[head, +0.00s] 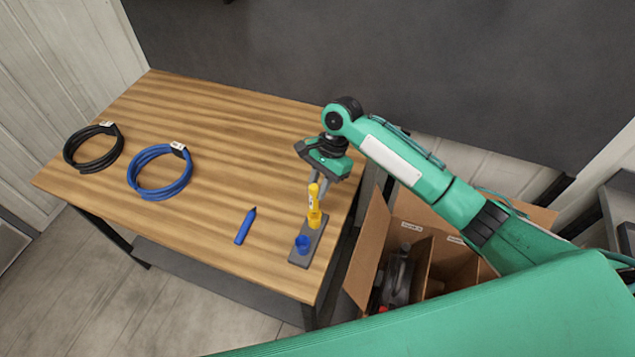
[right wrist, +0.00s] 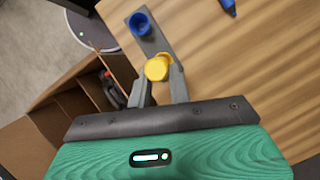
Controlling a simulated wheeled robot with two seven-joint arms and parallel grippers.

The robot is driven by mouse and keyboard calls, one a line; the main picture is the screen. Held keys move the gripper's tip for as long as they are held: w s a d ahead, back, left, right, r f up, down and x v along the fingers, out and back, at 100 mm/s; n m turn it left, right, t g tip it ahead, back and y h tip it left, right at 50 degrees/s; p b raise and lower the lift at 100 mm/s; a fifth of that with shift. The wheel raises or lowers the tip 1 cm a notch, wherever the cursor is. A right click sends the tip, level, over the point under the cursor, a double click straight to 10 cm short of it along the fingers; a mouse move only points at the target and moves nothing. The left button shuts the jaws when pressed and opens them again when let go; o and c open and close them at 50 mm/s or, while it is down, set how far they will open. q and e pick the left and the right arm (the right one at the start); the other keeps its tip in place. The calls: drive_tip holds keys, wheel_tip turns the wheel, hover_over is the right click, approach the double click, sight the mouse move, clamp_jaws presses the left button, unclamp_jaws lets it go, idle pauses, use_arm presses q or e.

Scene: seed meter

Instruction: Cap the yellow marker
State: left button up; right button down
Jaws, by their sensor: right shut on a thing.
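The yellow marker (head: 313,194) stands about upright in my right gripper (head: 318,186), which is shut on it. It also shows end-on between the fingers in the right wrist view (right wrist: 156,69). The yellow cap (head: 314,220) sits in the far part of a grey holder (head: 299,262), directly below the marker. The marker's lower end is at the cap's mouth; I cannot tell whether it is inside. My left gripper is not in view.
A blue cap (head: 302,243) sits in the holder's near part. A blue marker (head: 245,226) lies left of the holder. Blue (head: 133,180) and black (head: 69,157) cable coils lie further left. An open cardboard box (head: 368,250) stands beyond the table's right edge.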

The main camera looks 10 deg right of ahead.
drive_tip(key=shift+f, duration=0.4)
drive_tip(key=shift+f+p, duration=0.3)
drive_tip(key=shift+p, duration=0.05)
idle(0.3)
drive_tip(key=shift+f, duration=0.15)
drive_tip(key=shift+f+p, duration=0.35)
drive_tip(key=shift+p, duration=0.15)
drive_tip(key=shift+f, duration=0.15)
idle(0.3)
drive_tip(key=shift+f+p, duration=0.25)
drive_tip(key=shift+p, duration=0.15)
drive_tip(key=shift+f, duration=0.85)
idle(1.1)
